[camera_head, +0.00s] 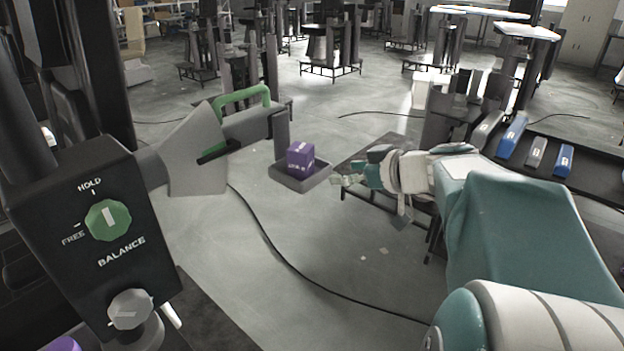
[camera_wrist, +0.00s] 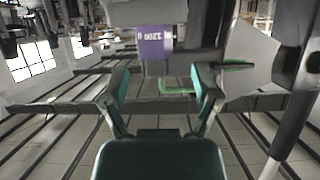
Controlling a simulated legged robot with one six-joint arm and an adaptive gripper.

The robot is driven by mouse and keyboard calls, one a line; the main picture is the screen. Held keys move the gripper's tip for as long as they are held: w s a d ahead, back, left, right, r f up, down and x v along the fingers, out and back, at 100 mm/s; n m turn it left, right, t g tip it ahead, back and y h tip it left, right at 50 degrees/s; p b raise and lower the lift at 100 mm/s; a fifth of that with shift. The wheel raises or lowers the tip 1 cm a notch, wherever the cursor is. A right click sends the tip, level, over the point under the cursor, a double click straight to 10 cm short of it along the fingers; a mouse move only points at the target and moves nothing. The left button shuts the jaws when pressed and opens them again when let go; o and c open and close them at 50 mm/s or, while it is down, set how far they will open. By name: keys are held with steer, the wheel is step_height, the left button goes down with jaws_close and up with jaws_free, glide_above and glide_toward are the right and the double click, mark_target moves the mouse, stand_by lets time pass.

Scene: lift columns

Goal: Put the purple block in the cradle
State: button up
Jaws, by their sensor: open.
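A purple block (camera_head: 300,160) with white markings sits on a small shallow grey tray (camera_head: 287,181) at the foot of a short grey post. I cannot tell whether this tray is the cradle. My gripper (camera_head: 343,180) is just right of the tray, its fingers pointing left, apart from the block. In the wrist view my gripper (camera_wrist: 161,82) has its two green-lined fingers spread, with nothing between them. The purple block (camera_wrist: 155,44) shows beyond the fingertips there, partly cut by dark and grey parts.
A green handle (camera_head: 243,97) stands on the grey arm above the tray. A black box (camera_head: 92,235) with a green HOLD/FREE knob (camera_head: 108,220) fills the left. Blue and grey blocks (camera_head: 512,136) lie on a dark rack at right. A cable (camera_head: 270,245) crosses the floor. A purple thing (camera_head: 62,345) peeks in at bottom left.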

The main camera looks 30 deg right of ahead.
steer(key=s+a+f+g, duration=0.3)
steer(key=a+f+g, duration=0.1)
steer(key=a, duration=0.6)
steer(key=s+a+f+m+g+h, duration=0.1)
steer(key=s+a+f+m+h, duration=0.1)
steer(key=s, duration=0.3)
steer(key=s+a+f+m+g+h, duration=0.2)
steer(key=s+a+f, duration=0.1)
steer(key=s, duration=0.3)
steer(key=shift+s+a+f+h, duration=0.25)
steer(key=shift+a+h, duration=0.15)
steer(key=shift+a, duration=0.35)
steer(key=shift+a, duration=0.3)
steer(key=shift+d, duration=0.15)
